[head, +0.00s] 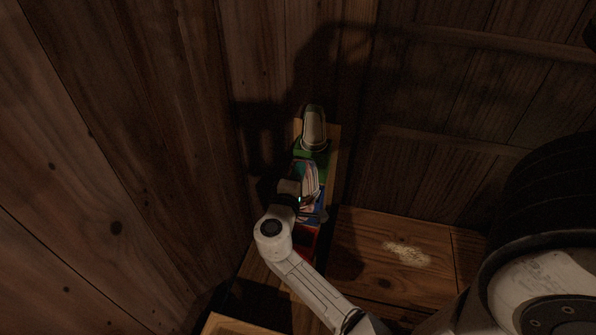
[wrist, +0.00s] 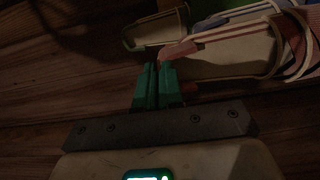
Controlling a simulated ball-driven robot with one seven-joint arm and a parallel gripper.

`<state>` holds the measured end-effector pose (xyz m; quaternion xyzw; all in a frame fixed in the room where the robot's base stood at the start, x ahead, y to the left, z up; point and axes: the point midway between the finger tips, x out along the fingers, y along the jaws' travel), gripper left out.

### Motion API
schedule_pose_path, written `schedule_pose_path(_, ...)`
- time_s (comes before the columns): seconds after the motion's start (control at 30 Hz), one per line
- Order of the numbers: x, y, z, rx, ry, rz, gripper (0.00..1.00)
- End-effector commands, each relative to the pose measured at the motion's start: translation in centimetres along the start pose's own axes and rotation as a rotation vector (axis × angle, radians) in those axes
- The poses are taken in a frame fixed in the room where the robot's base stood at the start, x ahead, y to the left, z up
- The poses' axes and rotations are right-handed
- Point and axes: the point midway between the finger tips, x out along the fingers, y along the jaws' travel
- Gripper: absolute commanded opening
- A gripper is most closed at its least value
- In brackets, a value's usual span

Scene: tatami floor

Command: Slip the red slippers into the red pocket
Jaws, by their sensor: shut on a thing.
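My gripper (wrist: 158,72) has its green fingers nearly together in the wrist view, shut on the near edge of a slipper with a pinkish-red rim (wrist: 180,50), which I take for the red slippers. The slipper's pale sole stretches to the right of the fingertips. In the head view my wrist and arm cover the fingers and much of the slippers. The red pocket (head: 306,238) shows in the head view just below my wrist, partly hidden by my arm. Whether any slipper is in it cannot be seen.
A green pocket (head: 318,158) holds a pale slipper (head: 314,128) at the far end of the narrow wooden rack. Several striped slippers (head: 308,176) stand at the blue pocket (head: 316,207). Wooden walls stand close at left and behind. A wooden surface (head: 385,270) lies right.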

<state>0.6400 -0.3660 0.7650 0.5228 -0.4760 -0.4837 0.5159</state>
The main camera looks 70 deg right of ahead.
Motion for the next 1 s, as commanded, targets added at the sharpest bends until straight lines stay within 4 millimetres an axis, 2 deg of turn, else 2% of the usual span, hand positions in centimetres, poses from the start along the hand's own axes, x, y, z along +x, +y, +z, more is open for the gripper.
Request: schedule_pose_path(1.0, 0.1, -5.7, 0.0, 0.001, 0.000, 0.000, 0.00)
